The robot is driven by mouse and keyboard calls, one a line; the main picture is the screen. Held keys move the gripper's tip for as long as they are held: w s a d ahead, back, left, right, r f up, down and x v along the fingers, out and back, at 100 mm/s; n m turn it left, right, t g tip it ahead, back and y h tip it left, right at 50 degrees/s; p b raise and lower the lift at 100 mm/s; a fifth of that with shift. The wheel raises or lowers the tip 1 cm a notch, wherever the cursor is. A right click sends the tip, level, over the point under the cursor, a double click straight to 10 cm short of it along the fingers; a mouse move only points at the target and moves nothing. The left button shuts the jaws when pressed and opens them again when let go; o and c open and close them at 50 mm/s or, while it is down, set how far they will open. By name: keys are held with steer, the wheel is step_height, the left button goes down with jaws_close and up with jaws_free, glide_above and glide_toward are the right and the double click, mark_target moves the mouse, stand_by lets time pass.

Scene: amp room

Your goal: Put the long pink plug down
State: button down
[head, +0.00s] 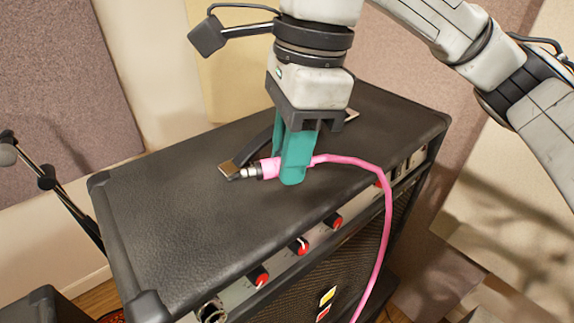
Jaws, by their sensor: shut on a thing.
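The long pink plug (268,168) has a pink sleeve and a metal tip that points left. My gripper (294,172), with teal fingers, points down and is shut on the plug. The plug lies about level, at or just above the black top of the amp (190,200); I cannot tell whether it touches. Its pink cable (386,215) runs right from the fingers and hangs down over the amp's front edge. The fingers hide the middle of the plug.
The amp's handle (228,168) is a dark strap with metal ends, right behind the plug and partly hidden by my gripper. Red knobs (300,245) line the front panel. The left part of the amp top is clear. A microphone stand (75,200) stands at the left.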

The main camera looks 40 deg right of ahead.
mark_target(289, 197)
steer(key=shift+w+f+p, duration=0.15)
steer(key=shift+f, duration=0.85)
steer(key=shift+w+f+p, duration=0.1)
steer(key=shift+f+p, duration=0.05)
steer(key=shift+f, duration=0.8)
steer(key=shift+f+b, duration=0.6)
steer(key=shift+b, duration=0.25)
steer(key=shift+s+f, duration=0.1)
steer(key=shift+f, duration=0.05)
steer(key=c, duration=1)
jaws_free()
steer(key=shift+f, duration=0.1)
steer(key=shift+r+p, duration=0.85)
steer(key=shift+p, duration=0.15)
steer(key=r, duration=0.4)
steer(key=d+r+b, duration=0.1)
steer(key=r, duration=0.3)
steer(key=r+b, duration=0.1)
steer(key=r, duration=0.3)
steer(key=shift+s+d, duration=0.25)
steer(key=shift+d, duration=0.1)
